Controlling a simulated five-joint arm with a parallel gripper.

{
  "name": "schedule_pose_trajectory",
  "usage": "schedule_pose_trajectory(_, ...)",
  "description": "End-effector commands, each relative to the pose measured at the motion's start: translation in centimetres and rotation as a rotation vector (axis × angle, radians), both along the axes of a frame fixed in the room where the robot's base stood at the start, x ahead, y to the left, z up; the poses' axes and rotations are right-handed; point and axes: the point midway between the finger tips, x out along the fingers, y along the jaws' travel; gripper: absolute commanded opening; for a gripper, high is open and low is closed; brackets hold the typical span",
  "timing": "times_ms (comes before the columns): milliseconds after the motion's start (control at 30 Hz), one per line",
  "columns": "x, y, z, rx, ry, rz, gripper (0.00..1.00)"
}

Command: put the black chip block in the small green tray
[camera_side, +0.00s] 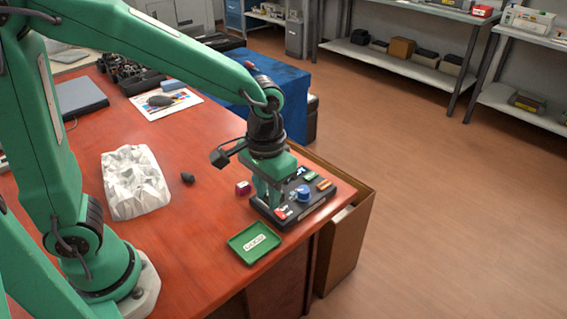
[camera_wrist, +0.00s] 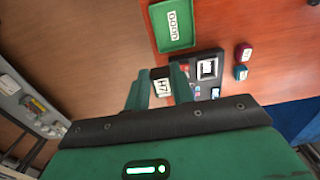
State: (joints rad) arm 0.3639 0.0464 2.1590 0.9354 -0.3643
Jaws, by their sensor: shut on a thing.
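The small green tray (camera_side: 254,243) lies on the red-brown table near its front edge, with a white label inside and no block in it. It also shows at the top of the wrist view (camera_wrist: 172,42). My gripper (camera_side: 270,195) is over the dark holder (camera_side: 262,213), behind and right of the tray. In the wrist view my gripper (camera_wrist: 161,76) is shut on a black block (camera_wrist: 160,95) with a white label that seems to read "H7". The side view hides this block behind the fingers, and whether it is clear of the holder cannot be told.
The holder carries a blue round piece (camera_side: 304,193) and several small coloured blocks. A magenta block (camera_side: 243,188) stands left of it. Crumpled white paper (camera_side: 135,182) and a dark lump (camera_side: 188,178) lie further left. A brown bin (camera_side: 345,240) stands beyond the table edge.

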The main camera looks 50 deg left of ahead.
Motion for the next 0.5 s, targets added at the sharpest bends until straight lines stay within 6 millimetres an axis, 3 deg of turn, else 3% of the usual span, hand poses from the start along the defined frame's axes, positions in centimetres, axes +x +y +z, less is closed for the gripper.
schedule_pose_trajectory(500, -3.1, 3.0, -6.0, 0.001, 0.003, 0.002, 0.00)
